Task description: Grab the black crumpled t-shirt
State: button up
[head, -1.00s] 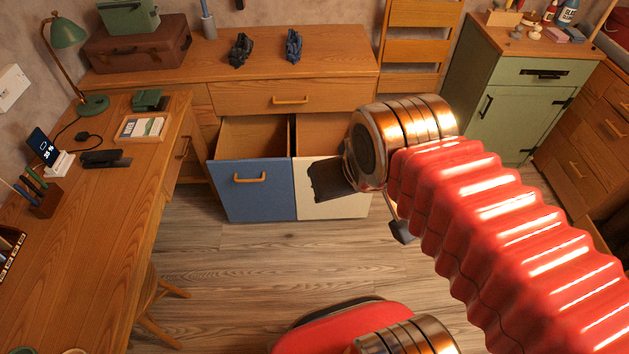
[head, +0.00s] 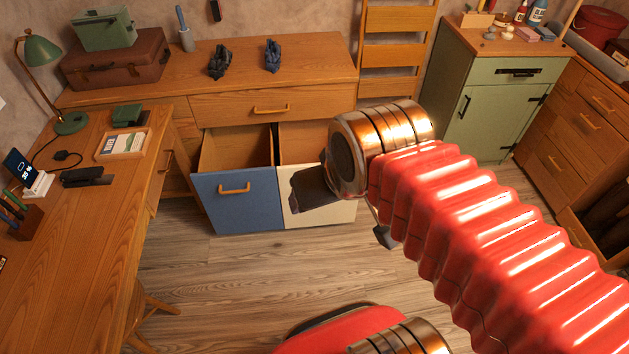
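A black crumpled t-shirt (head: 220,61) lies on top of the wooden dresser (head: 330,62), left of a dark blue crumpled cloth (head: 272,56). The two lie apart. My gripper (head: 347,213) is in front of the dresser's lower bins, nearer to me and to the right of the shirt, well away from it. Its two dark fingers stand apart with nothing seen between them. Part of the gripper is hidden behind my wrist.
A blue-fronted bin (head: 238,205) and a cream-fronted bin (head: 325,217) tilt open below the dresser top. A brown suitcase (head: 118,62) stands left of the shirt. A desk (head: 90,220) is at left, a green cabinet (head: 480,100) at right. The middle floor is clear.

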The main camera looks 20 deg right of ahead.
aim_at(221, 61)
jog(key=z, duration=1.3)
jog(key=i, duration=1.3)
jog(key=u, duration=0.65)
